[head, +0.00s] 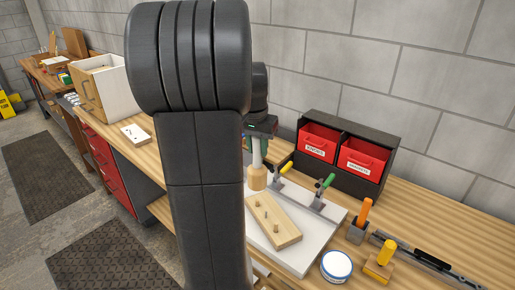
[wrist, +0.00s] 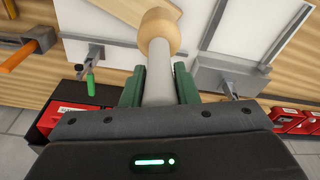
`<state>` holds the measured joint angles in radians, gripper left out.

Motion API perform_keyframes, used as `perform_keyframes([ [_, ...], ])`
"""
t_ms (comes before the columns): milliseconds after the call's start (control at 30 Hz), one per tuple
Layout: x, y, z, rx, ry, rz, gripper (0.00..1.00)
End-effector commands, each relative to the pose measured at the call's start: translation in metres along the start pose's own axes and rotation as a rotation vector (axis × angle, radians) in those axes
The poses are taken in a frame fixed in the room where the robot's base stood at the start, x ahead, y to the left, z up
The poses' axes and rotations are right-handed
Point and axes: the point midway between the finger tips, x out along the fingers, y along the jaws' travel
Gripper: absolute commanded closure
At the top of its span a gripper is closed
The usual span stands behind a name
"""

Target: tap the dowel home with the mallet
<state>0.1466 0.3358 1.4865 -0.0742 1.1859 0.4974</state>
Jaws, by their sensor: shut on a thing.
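My gripper (head: 259,137) is shut on the grey handle of the mallet. The mallet's round wooden head (head: 257,178) points down, near the far left end of a wooden block. In the wrist view the handle (wrist: 158,90) runs between the green fingers (wrist: 158,76), with the wooden head (wrist: 159,32) beyond them. The wooden block (head: 287,236) lies on a white board (head: 319,232) and has short dowels standing in it. A corner of the block (wrist: 150,8) shows at the top of the wrist view. I cannot tell the gap between head and block.
Clamps with yellow (head: 286,167) and green (head: 328,181) handles stand at the white board's back edge. Behind is a black rack with red bins (head: 361,162). A round tin (head: 336,266), an orange-handled tool (head: 364,211) and a yellow-handled tool (head: 385,254) stand to the right.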

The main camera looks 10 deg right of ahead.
Motion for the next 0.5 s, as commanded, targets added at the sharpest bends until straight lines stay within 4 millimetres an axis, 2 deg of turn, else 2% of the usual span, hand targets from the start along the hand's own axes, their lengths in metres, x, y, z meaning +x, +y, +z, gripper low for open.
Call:
perform_keyframes([
  [67,-0.0096,0.0000,-0.0017,0.000,0.001,0.000,1.00],
  [367,-0.0078,0.0004,-0.0011,0.000,0.001,0.000,1.00],
  [500,-0.0103,0.0074,0.0028,0.002,0.001,0.000,1.00],
])
